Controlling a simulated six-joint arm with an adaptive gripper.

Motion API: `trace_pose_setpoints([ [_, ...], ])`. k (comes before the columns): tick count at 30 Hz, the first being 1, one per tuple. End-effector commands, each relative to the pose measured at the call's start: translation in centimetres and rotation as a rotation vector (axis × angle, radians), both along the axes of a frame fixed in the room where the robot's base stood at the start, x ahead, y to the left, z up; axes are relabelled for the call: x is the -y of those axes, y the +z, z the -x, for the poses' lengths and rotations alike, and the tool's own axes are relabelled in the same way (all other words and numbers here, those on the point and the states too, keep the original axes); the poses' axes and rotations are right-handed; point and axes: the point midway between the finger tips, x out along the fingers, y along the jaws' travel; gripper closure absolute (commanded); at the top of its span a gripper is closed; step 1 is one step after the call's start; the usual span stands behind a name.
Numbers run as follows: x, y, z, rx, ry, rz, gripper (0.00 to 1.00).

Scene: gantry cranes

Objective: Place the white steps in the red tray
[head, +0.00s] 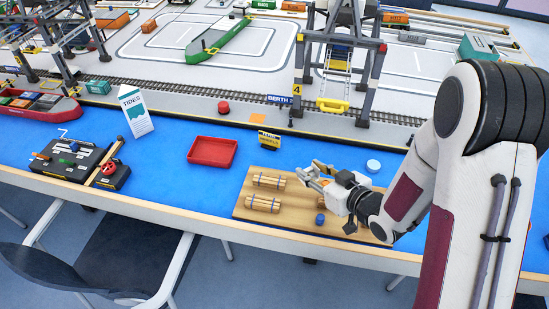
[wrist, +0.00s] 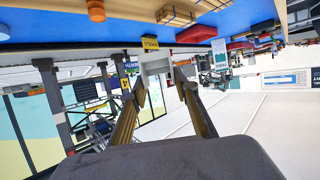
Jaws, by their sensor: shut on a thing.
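The red tray (head: 212,152) lies on the blue surface left of the wooden board and looks empty; in the wrist view, which looks upside down, it appears as a red shape (wrist: 197,34). My gripper (head: 310,174) is over the wooden board, to the right of the tray and apart from it. In the wrist view my gripper (wrist: 158,88) has its two fingers around a small white piece, the white steps (wrist: 155,65). In the head view the steps are small and hard to separate from the pale fingers.
The wooden board (head: 240,207) bears tied bundles of rods (head: 264,204) and a blue piece (head: 320,219). A black-and-yellow sign (head: 269,140) stands between tray and gripper. A white tent card (head: 135,111) and a black tool tray (head: 65,162) are further left. Blue surface around the tray is clear.

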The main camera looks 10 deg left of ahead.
Motion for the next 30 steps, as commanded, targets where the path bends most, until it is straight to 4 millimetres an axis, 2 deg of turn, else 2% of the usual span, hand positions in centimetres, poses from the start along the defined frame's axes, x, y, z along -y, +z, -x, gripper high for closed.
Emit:
trace_pose_setpoints([
  [8,-1.0,-0.1,0.5,-0.001,0.02,-0.001,0.91],
  [14,-3.8,-1.2,1.8,-0.002,0.075,0.001,0.91],
  [20,-8.3,-1.8,1.7,0.002,0.147,-0.001,0.91],
  [30,-16.5,-2.8,-1.1,0.003,0.207,0.0,0.91],
])
